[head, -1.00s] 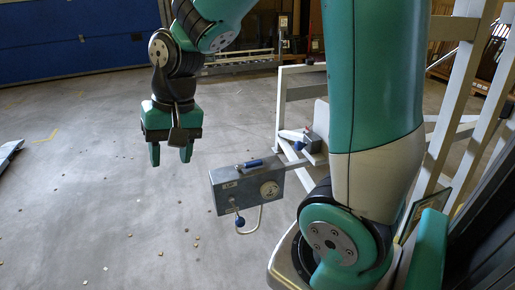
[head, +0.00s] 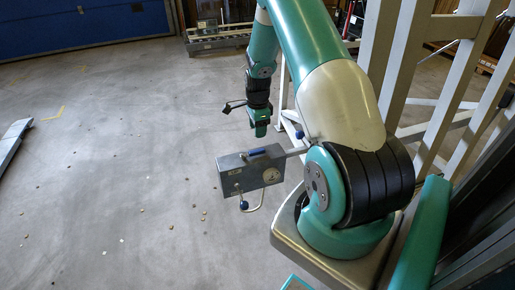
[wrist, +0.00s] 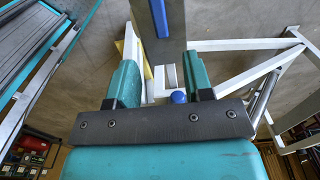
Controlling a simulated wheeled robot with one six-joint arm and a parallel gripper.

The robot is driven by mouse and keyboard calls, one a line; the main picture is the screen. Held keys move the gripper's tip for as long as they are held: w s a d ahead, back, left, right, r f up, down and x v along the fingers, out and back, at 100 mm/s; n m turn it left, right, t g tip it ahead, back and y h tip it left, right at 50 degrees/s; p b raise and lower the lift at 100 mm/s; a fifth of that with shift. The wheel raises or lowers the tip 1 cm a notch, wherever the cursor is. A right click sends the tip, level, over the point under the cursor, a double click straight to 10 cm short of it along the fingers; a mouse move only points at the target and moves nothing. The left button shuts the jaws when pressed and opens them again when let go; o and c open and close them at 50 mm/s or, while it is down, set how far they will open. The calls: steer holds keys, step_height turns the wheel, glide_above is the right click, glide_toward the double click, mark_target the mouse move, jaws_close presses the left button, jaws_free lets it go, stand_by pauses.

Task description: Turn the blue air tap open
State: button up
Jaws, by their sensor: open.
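A grey metal box (head: 236,178) with a round dial stands out on an arm from the frame. A blue handle (head: 257,151) lies along its top, and a blue knob (head: 243,205) sits below it by a bent pipe. I cannot tell for sure which blue part is the air tap. My gripper (head: 261,132) points down, apart from the box, just above and behind it in the head view. In the wrist view my gripper (wrist: 161,78) has its fingers apart. A blue rounded part (wrist: 179,96) shows near the right finger, and a blue bar (wrist: 235,45) lies farther off.
A pale metal frame (head: 378,85) with upright posts stands to the right. Pale frame bars (wrist: 265,75) also show right of the fingers in the wrist view. The floor (head: 100,190) to the left is open, with small scattered bits.

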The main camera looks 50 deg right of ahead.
mark_target(257, 150)
step_height(257, 150, down, 10)
stand_by(0.3)
steer(key=shift+c, duration=0.5)
jaws_close()
